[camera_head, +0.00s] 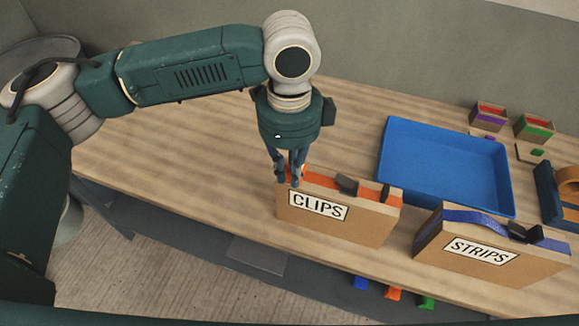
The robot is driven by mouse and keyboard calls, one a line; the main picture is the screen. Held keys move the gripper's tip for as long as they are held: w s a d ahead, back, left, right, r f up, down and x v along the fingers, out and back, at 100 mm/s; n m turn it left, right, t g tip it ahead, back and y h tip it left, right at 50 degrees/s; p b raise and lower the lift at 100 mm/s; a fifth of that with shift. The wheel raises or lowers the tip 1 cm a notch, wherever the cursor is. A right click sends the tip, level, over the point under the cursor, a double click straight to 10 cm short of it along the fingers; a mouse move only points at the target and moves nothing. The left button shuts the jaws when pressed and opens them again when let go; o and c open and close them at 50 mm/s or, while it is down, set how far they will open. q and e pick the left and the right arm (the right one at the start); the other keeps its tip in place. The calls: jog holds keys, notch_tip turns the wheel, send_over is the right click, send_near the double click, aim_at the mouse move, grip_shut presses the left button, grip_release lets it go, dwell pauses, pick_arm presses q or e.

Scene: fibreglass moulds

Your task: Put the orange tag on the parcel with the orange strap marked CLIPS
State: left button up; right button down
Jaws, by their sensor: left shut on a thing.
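The parcel marked CLIPS (365,219) is a brown carton standing upright near the table's front edge. An orange strap (328,181) with a black buckle (347,185) runs along its top. My left gripper (290,181) points down at the left end of this parcel's top. Its fingers are shut on the orange tag, which they mostly hide; its orange blends with the strap behind. I cannot tell whether the tag touches the parcel. My right gripper is not in view.
A parcel marked STRIPS (438,250) with a blue strap stands to the right. Behind is an empty blue tray (400,160). Small boxes (488,117) and a tape dispenser (555,195) are at the right. Table space left of the CLIPS parcel is clear.

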aim_at(289, 173)
pick_arm(q)
jog(key=o, duration=0.8)
jog(key=shift+f, duration=0.1)
notch_tip(289, 173, up, 12)
jog(key=shift+r+b, duration=0.2)
jog(key=shift+b, duration=1)
